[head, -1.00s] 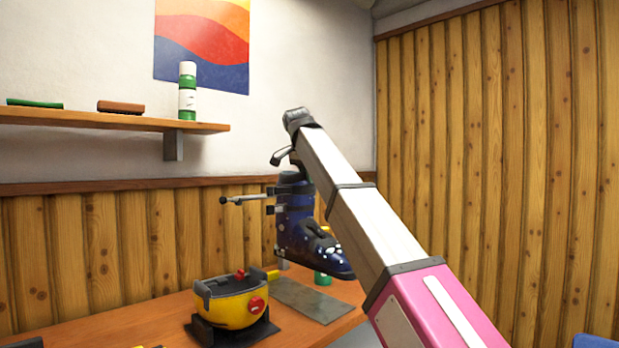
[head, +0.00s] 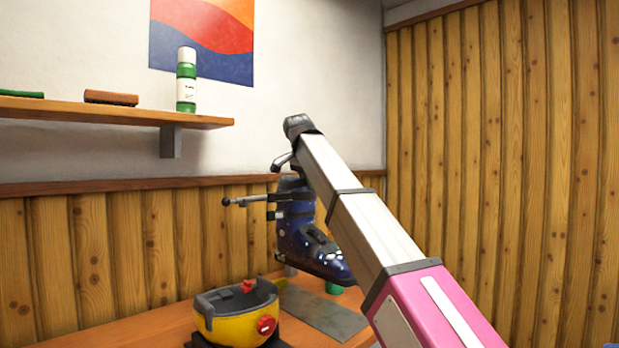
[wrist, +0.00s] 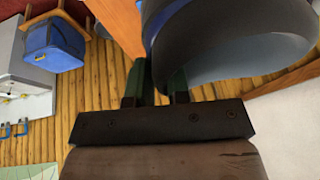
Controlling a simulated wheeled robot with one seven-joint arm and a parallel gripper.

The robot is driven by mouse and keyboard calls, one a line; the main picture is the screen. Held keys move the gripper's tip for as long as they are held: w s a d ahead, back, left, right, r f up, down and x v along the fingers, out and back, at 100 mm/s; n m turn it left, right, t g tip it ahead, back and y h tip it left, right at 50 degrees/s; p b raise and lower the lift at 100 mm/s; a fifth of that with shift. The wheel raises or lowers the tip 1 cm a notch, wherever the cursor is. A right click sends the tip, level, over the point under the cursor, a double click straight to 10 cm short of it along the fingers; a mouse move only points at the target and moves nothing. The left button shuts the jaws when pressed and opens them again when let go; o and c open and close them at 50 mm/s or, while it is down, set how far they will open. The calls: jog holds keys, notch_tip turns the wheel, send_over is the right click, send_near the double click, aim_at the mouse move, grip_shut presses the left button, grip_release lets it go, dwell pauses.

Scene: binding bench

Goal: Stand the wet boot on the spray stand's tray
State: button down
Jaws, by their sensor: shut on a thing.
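A dark blue ski boot (head: 305,235) with speckles of white on its toe hangs from my gripper, upright, sole down, toe to the right. It is in the air in front of the bench's far end. In the wrist view its dark, rounded cuff (wrist: 235,55) fills the upper right. My gripper (wrist: 156,88) is shut on the boot's cuff; its two green fingers show at the cuff's edge.
A yellow and black device (head: 238,312) with red knobs stands on the wooden bench (head: 150,330), left of the plate. A green object (head: 334,288) stands behind the boot's toe. A shelf (head: 120,113) holds a green-and-white can (head: 186,85) and a brown block (head: 110,98).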

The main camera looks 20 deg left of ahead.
aim_at(310, 224)
jog(key=shift+f, duration=6.15)
jog(key=c, duration=1)
grip_release()
jog(key=shift+f, duration=0.1)
